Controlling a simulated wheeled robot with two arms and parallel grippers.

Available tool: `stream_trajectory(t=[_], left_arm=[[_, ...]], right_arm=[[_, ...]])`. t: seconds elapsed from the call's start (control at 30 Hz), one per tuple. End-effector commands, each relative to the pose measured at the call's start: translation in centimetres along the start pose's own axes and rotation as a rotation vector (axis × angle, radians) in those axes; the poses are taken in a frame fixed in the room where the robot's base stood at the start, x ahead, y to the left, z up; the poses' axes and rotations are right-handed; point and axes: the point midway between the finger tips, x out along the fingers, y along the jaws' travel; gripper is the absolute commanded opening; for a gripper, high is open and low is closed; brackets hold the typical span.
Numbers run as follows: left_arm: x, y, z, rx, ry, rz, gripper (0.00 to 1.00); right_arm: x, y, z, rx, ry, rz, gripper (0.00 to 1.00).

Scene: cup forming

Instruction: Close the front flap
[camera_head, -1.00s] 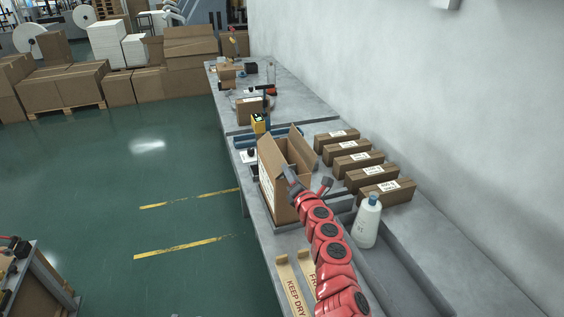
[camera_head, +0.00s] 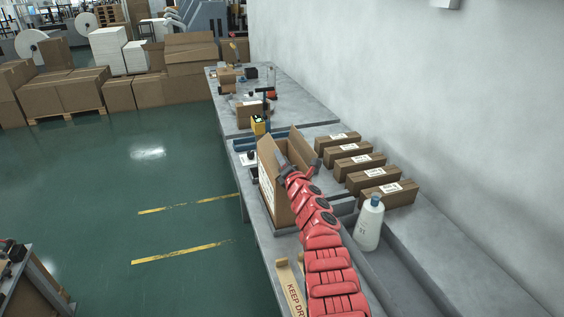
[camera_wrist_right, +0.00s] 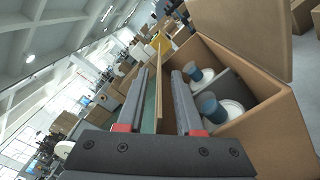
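An open cardboard box (camera_head: 277,203) stands on the grey bench, with a left flap (camera_head: 268,160) and a right flap (camera_head: 301,148) standing up. Another raised flap (camera_wrist_right: 250,32) is at the right. White bottles with blue caps (camera_wrist_right: 207,105) stand inside the box (camera_wrist_right: 272,130). My right arm hides the near side in the head view. My left gripper is not in view.
Several closed brown boxes (camera_head: 362,178) stand in a row right of the box. A white bottle with a blue cap (camera_head: 369,224) stands nearer.

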Motion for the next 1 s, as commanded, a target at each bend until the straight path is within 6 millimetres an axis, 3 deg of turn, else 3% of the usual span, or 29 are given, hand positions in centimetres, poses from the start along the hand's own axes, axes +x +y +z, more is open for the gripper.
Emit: stream_trajectory(t=[0.33,0.53,1.0], left_arm=[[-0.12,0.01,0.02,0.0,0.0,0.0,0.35],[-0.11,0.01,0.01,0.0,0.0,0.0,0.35],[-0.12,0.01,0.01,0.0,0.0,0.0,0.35]], right_arm=[[0.19,0.07,0.09,-0.001,0.0,0.0,0.35],[0.18,0.06,0.05,-0.001,0.0,0.0,0.01],[0.17,0.02,0.01,-0.001,0.001,-0.001,0.0]])
